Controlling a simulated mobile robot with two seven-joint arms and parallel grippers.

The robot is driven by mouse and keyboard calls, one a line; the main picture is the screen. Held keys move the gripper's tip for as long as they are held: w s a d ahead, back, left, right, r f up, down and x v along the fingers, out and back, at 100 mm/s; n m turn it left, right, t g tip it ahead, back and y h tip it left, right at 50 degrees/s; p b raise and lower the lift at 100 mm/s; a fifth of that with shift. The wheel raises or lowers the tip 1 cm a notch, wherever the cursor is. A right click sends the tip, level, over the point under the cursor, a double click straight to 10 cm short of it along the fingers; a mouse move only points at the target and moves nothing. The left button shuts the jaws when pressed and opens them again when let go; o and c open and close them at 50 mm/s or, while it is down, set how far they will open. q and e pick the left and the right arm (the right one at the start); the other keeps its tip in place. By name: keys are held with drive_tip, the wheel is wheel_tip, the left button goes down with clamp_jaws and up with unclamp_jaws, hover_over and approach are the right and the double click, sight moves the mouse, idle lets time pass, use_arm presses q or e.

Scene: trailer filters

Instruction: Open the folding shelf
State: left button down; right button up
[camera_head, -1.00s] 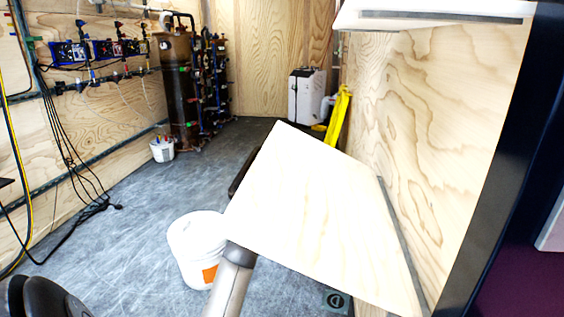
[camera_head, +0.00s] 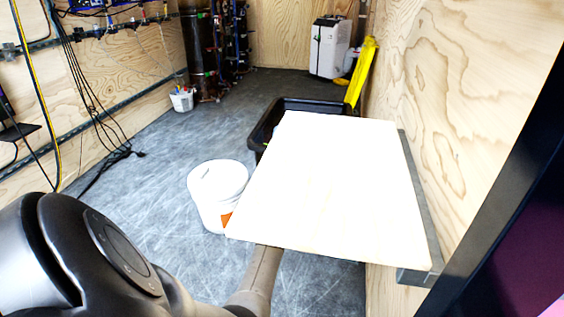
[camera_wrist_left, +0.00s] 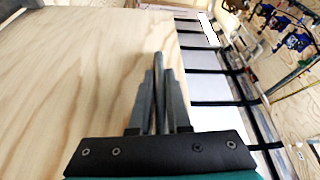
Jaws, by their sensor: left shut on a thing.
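The folding shelf (camera_head: 325,185) is a pale plywood board joined along its right side to a grey rail (camera_head: 422,200) on the plywood wall. It stands out from the wall and looks about level. My left arm reaches in from the lower left and passes beneath the shelf's near edge, so its gripper is hidden in the head view. In the left wrist view my left gripper (camera_wrist_left: 159,62) is shut, its fingers close together against the wood of the shelf (camera_wrist_left: 75,75); the exact grip spot is unclear. My right gripper is not in view.
A white bucket (camera_head: 213,212) stands on the floor left of the shelf. A black bin (camera_head: 268,120) is partly hidden behind it. A dark upright frame (camera_head: 500,200) rises close on the right. Cables (camera_head: 85,90) hang at the left. The middle floor is clear.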

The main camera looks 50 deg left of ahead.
use_arm(q)
drive_tip(key=shift+f, duration=0.45)
drive_tip(key=c, duration=1.2)
unclamp_jaws()
drive_tip(key=shift+f, duration=0.1)
drive_tip(key=o, duration=0.3)
drive_tip(key=shift+r, duration=0.2)
drive_tip(key=shift+p+v, duration=0.4)
drive_tip(key=shift+v, duration=0.45)
drive_tip(key=p+v, duration=0.2)
drive_tip(key=v, duration=1.1)
drive_tip(key=shift+s+d+p, duration=0.2)
drive_tip(key=shift+d+p, duration=0.05)
drive_tip(key=shift+p, duration=0.15)
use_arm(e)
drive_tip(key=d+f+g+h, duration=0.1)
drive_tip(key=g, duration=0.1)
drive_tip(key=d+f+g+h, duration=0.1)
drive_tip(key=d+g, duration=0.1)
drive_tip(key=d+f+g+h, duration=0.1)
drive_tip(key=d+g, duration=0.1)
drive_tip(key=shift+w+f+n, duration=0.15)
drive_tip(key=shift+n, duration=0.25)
